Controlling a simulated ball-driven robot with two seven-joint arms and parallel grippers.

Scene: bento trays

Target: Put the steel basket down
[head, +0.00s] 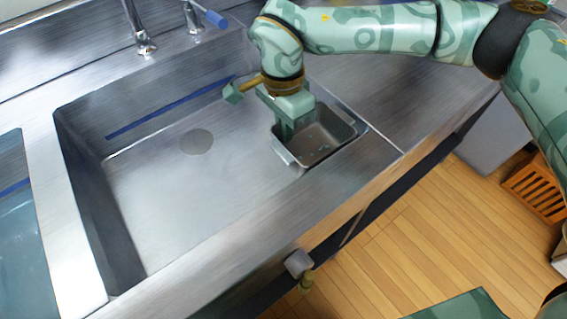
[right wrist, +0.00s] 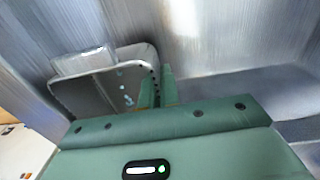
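The steel basket (head: 347,128) is a small grey, open rectangular tub at the right end of the sink basin, near its front wall. My right gripper (head: 287,128) reaches down onto the basket's left side. In the right wrist view, its two green fingers (right wrist: 158,92) sit close together, with the rim of the basket (right wrist: 94,85) between them. The basket looks roughly upright. I cannot tell whether its bottom touches the sink. A few light specks show inside it. My left gripper is not in view.
The wide steel sink (head: 165,210) is empty left of the basket, with a round drain (head: 196,141) and a blue strip on its back wall. A tap (head: 145,45) stands behind it. A water-filled basin (head: 20,245) lies at far left. Bare counter (head: 400,95) extends right.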

